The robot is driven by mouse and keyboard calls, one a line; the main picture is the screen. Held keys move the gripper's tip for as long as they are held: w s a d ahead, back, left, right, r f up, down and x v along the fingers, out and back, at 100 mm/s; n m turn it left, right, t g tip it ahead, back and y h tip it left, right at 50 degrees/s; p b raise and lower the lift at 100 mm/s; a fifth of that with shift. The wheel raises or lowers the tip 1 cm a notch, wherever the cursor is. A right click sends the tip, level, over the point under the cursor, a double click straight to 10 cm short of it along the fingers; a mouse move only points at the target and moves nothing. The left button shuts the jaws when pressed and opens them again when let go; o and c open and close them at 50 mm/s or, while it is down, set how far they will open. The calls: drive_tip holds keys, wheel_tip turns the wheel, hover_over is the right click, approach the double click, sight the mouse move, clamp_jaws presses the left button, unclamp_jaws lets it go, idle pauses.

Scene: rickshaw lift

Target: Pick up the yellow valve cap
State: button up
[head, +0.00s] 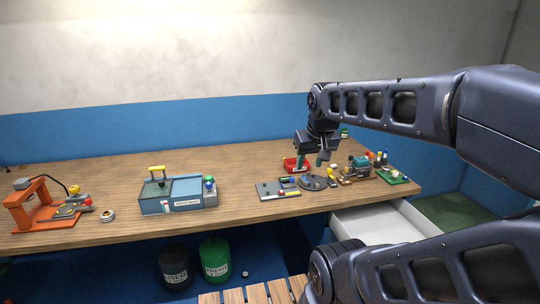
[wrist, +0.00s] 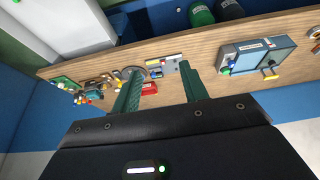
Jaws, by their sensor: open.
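My gripper (head: 312,160) is open and empty above the back right part of the workbench, over a red bin (head: 295,165). In the wrist view its two green fingers (wrist: 160,72) are spread apart, with the bench beyond them. Several small yellow pieces are in view, and I cannot tell surely which is the valve cap. One small yellow piece (head: 333,171) stands just right of the gripper, among small brass-coloured parts.
The wooden workbench (head: 115,180) has free room at the middle and back. A blue-grey box (head: 185,195) with a yellow handle stands left of centre. A grey tray (head: 268,190) and a round grey disc (head: 312,183) lie below the gripper. A green board (head: 393,176) lies at right.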

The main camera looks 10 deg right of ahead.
drive_tip(key=w+d+r+m, duration=0.1)
drive_tip(key=w+d+m, duration=0.15)
drive_tip(key=w, duration=1.65)
drive_tip(key=w+d+m, duration=0.1)
drive_tip(key=w+d, duration=0.2)
drive_tip(key=w, duration=1.5)
drive_tip(key=w+d+f+m+h, duration=0.1)
drive_tip(key=w+d+f, duration=0.1)
drive_tip(key=w+f, duration=0.45)
drive_tip(key=w+d+f+m, duration=0.1)
drive_tip(key=w+d+f, duration=0.15)
drive_tip(key=w, duration=0.75)
drive_tip(key=shift+m+g+h, duration=0.45)
drive_tip(key=shift+g+h, duration=0.05)
drive_tip(key=shift+h, duration=0.2)
drive_tip(key=w+d+f, duration=0.1)
drive_tip(key=w+f, duration=0.4)
drive_tip(key=f, duration=0.2)
drive_tip(key=w+d+f, duration=0.1)
drive_tip(key=w+f, duration=0.4)
drive_tip(key=f, duration=0.3)
drive_tip(key=w+d+f, duration=0.1)
drive_tip(key=w+f, duration=0.4)
drive_tip(key=f, duration=0.2)
drive_tip(key=shift+w+f, duration=0.2)
drive_tip(key=shift+w, duration=0.1)
drive_tip(key=shift+x, duration=2.65)
drive_tip(key=shift+w+d+r, duration=0.15)
drive_tip(key=shift+d, duration=0.05)
drive_tip(key=c, duration=0.9)
